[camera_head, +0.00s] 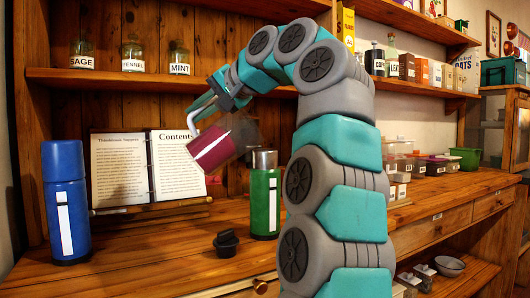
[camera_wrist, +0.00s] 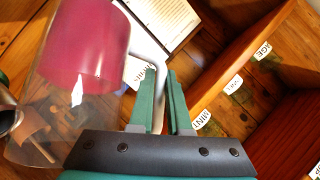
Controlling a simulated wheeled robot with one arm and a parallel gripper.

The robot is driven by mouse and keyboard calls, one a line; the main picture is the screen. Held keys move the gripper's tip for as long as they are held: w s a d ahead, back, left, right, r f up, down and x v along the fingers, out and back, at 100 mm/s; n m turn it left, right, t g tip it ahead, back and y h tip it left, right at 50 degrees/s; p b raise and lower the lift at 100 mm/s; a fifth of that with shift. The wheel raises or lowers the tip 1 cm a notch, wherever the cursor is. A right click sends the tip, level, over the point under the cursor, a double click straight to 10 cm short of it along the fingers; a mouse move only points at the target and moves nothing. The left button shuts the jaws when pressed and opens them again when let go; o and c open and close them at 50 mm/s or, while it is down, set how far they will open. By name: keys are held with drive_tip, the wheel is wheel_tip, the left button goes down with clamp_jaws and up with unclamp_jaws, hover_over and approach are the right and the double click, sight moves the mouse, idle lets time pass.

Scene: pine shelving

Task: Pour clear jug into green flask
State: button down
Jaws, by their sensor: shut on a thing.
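The clear jug (camera_head: 213,143) holds dark red liquid and hangs tilted in the air, above and to the left of the green flask (camera_head: 262,208). In the wrist view the jug (camera_wrist: 85,50) shows red at its upper end and clear wall toward the lower left. My gripper (camera_head: 222,100) is shut on the jug's pale handle; its fingers (camera_wrist: 165,100) show in the wrist view. The flask stands upright on the counter with a silver neck and a white stripe. A silver rim shows at the wrist view's left edge. I see no stream of liquid.
A black stopper (camera_head: 226,243) lies on the counter left of the green flask. A blue flask (camera_head: 66,200) stands at the far left. An open book (camera_head: 122,165) rests on a stand behind. Labelled jars line the shelf (camera_head: 150,78) above; small containers stand right of my arm.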

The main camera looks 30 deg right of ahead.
drive_tip(key=shift+s+d+r+m+t+y, duration=0.15)
drive_tip(key=shift+d+r+m+t+y, duration=0.25)
drive_tip(key=shift+r, duration=0.35)
drive_tip(key=shift+s+d+r+m+t+y, duration=0.1)
drive_tip(key=shift+d+r+m+t+y, duration=0.2)
drive_tip(key=shift+d+r, duration=0.35)
idle(6.6)
